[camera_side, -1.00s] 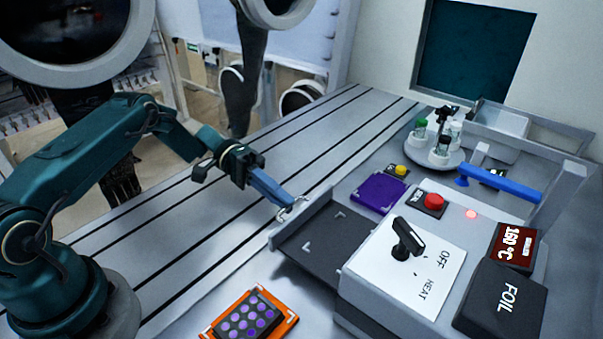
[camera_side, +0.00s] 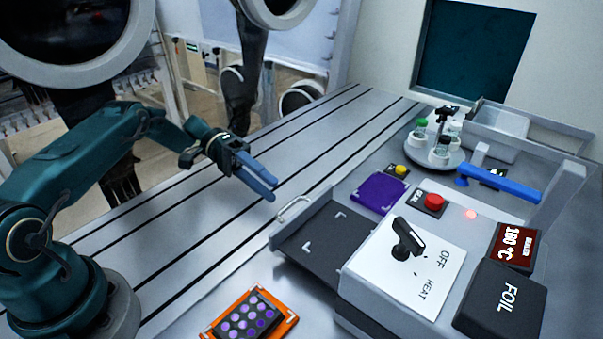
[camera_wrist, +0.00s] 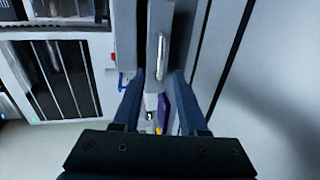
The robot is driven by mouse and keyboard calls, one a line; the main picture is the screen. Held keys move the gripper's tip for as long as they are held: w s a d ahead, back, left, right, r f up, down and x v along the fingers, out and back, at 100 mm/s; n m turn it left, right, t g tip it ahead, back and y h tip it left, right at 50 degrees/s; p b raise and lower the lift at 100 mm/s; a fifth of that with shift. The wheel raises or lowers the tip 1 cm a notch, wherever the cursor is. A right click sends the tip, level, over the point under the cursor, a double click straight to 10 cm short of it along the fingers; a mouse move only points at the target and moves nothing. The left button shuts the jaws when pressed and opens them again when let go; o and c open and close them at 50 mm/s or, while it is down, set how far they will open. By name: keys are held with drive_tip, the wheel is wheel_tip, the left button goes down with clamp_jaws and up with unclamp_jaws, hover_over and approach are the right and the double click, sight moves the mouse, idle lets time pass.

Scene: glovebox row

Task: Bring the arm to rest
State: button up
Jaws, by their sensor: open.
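My gripper (camera_side: 273,189) has two blue fingers and is open and empty. In the side view it hangs over the slotted bench, to the left of the sealer's drawer handle (camera_side: 293,209) and apart from it. In the wrist view the fingers (camera_wrist: 157,105) show spread apart, with the handle (camera_wrist: 160,55) in line between them but farther off. The dark drawer (camera_side: 322,243) is pulled out from the sealer, and its bed is bare apart from white corner marks.
An orange tray (camera_side: 285,331) with a dark well plate (camera_side: 246,318) lies at the front. A purple pad (camera_side: 380,194), a red button (camera_side: 434,201), a black switch lever (camera_side: 407,240) and a round vial carousel (camera_side: 452,160) stand to the right. The slotted bench (camera_side: 225,245) is clear.

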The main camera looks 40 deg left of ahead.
drive_tip(key=shift+a+r, duration=0.1)
drive_tip(key=shift+a, duration=0.3)
drive_tip(key=shift+d+r, duration=0.1)
drive_tip(key=shift+d, duration=0.1)
drive_tip(key=s+d+r+m+g+y, duration=0.1)
drive_tip(key=d+r+m+y, duration=0.15)
drive_tip(key=r, duration=0.45)
drive_tip(key=s+d+r+m+y, duration=0.15)
drive_tip(key=d+r, duration=0.25)
drive_tip(key=r, duration=0.4)
drive_tip(key=s+d+r+t+y, duration=0.25)
drive_tip(key=s+y, duration=0.55)
drive_tip(key=s, duration=0.5)
drive_tip(key=s+a+f+n+t+y, duration=0.3)
drive_tip(key=a+f+n+t, duration=0.1)
drive_tip(key=a+f, duration=0.1)
drive_tip(key=shift+s+a+y, duration=0.25)
drive_tip(key=shift+a+y, duration=0.05)
drive_tip(key=shift+a, duration=0.15)
